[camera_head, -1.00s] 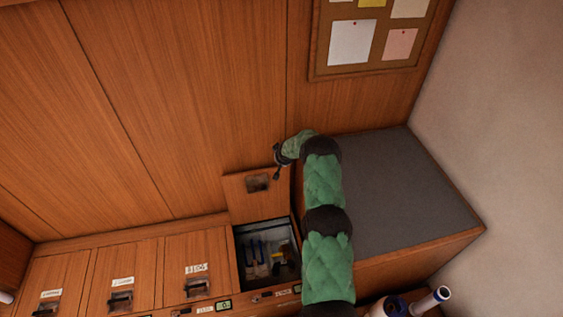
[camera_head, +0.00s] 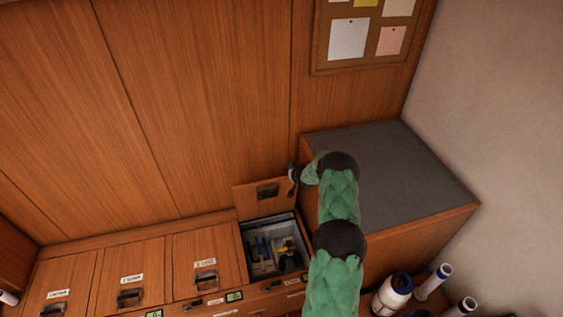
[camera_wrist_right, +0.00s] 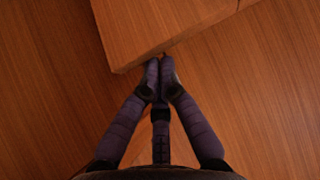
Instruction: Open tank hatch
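A wooden tank hatch (camera_head: 256,207) with a dark recessed handle (camera_head: 268,191) stands raised at the back of its opening in the head view. The open tank (camera_head: 247,240) below it shows blue-handled and yellow items inside. My right gripper (camera_head: 294,178) is at the raised hatch's right edge, partly hidden by its own arm; I cannot tell whether it touches. In the right wrist view the gripper (camera_wrist_right: 160,64) has its fingertips together, with nothing visible between them, just below the corner of a wooden panel (camera_wrist_right: 160,28). My left gripper is out of view.
Several closed labelled hatches, such as this one (camera_head: 206,250), line the counter to the left. A grey-topped wooden box (camera_head: 400,165) stands right of the open tank. White bottles (camera_head: 392,293) stand at lower right. A pinboard (camera_head: 365,60) hangs on the wall.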

